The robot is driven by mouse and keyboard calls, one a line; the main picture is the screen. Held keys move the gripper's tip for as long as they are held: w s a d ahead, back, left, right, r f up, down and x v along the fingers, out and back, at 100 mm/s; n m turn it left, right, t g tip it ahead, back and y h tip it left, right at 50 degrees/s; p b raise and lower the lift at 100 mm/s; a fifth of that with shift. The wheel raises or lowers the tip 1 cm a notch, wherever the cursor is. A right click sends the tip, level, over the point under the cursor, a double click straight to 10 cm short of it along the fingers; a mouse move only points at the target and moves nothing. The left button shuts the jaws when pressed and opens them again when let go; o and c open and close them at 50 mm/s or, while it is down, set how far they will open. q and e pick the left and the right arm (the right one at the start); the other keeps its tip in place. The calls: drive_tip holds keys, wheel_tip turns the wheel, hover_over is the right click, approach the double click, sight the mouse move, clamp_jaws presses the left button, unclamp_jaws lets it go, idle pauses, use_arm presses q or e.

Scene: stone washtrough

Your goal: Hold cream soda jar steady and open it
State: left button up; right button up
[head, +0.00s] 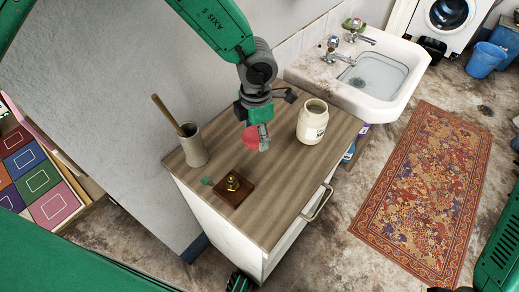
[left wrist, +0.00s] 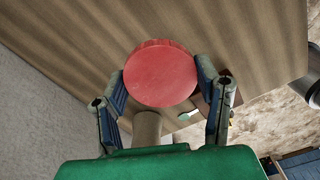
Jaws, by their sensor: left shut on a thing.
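The cream soda jar (head: 312,122) is a pale jar with a label, standing upright on the wooden cabinet top (head: 275,205). Its mouth is uncovered and shows a dark opening. My left gripper (head: 258,137) is left of the jar, apart from it, and shut on a round red lid (head: 249,138). In the left wrist view the lid (left wrist: 160,75) sits between the two fingers of my left gripper (left wrist: 162,80), its flat face towards the camera. In the head view a finger hides part of the lid. My right gripper is not clearly seen.
A grey pot (head: 193,146) with a wooden stick stands at the cabinet's left. A brown block with a brass piece (head: 233,187) lies near the front left, beside a small green item (head: 207,181). A sink (head: 400,65) adjoins behind. The cabinet top's front right is clear.

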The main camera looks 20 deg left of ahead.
sight(257, 153)
use_arm(q)
wheel_tip(257, 153, down, 3)
drive_tip(key=shift+w+f+b, duration=0.1)
drive_tip(key=shift+w+b, duration=0.05)
drive_tip(key=shift+b, duration=0.65)
drive_tip(key=shift+f+b, duration=0.25)
drive_tip(key=shift+b, duration=0.1)
wheel_tip(257, 153, down, 3)
drive_tip(key=b, duration=0.3)
drive_tip(key=shift+r, duration=0.1)
drive_tip(key=o, duration=1.3)
drive_tip(key=shift+c, duration=0.2)
use_arm(e)
wheel_tip(257, 153, down, 6)
drive_tip(key=shift+w+f, duration=0.2)
use_arm(q)
wheel_tip(257, 153, up, 12)
drive_tip(key=p, duration=1.1)
use_arm(e)
wheel_tip(257, 153, up, 11)
